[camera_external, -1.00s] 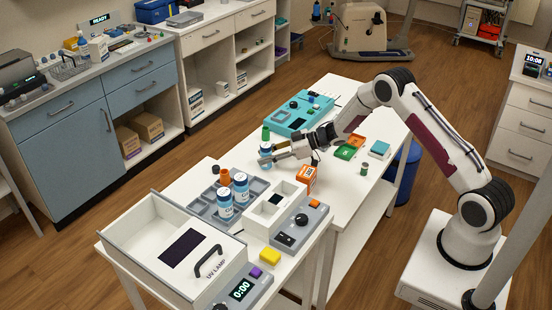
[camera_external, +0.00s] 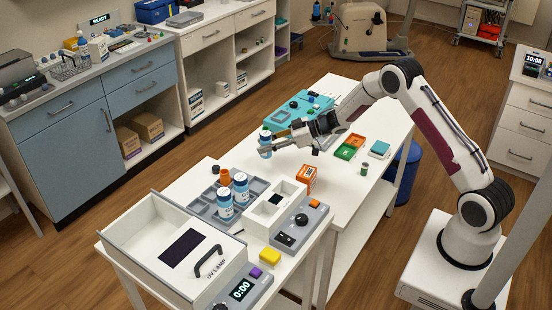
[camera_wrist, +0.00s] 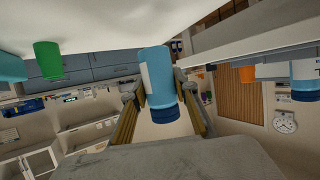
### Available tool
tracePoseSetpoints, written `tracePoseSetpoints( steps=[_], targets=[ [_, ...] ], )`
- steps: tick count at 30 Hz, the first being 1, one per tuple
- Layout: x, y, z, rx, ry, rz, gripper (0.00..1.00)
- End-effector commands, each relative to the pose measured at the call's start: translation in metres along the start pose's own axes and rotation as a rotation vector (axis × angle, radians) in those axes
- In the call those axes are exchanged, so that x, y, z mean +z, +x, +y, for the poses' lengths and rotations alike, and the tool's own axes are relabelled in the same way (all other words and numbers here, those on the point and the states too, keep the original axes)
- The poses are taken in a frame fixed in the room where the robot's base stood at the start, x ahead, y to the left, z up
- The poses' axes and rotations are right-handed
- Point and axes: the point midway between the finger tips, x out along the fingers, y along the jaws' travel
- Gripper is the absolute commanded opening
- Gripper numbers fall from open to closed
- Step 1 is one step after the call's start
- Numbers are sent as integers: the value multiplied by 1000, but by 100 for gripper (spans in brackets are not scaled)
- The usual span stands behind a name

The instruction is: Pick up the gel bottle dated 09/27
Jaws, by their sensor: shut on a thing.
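My gripper (camera_external: 268,151) is shut on a blue-and-white bottle (camera_external: 265,138) and holds it upright above the white table. In the wrist view the bottle (camera_wrist: 157,78), with a dark blue cap and a white label edge, sits between my gripper's two fingers (camera_wrist: 163,112). The date on its label cannot be read. Two similar bottles stand in the grey tray, a front one (camera_external: 225,204) and a back one (camera_external: 241,187). Their dates are also too small to read.
The grey tray (camera_external: 203,208) also holds an orange item (camera_external: 225,177). A white box (camera_external: 277,199), an orange box (camera_external: 306,177) and the UV lamp box (camera_external: 165,215) stand nearby. A teal device (camera_external: 290,112) lies behind my gripper. A green cylinder (camera_wrist: 48,60) shows in the wrist view.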

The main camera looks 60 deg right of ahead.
Motion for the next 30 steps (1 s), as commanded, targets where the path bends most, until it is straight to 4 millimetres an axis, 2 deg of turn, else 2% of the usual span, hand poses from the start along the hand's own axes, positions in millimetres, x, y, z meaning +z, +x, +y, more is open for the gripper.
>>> tracePoseSetpoints(
  steps=[4, 12, 30],
  targets=[
    [-21, -8, 0, 0, -2, 3, 5],
    [-42, -17, 0, 0, 0, 1, 5],
    [-46, -19, 0, 0, 1, 1, 5]
  ],
)
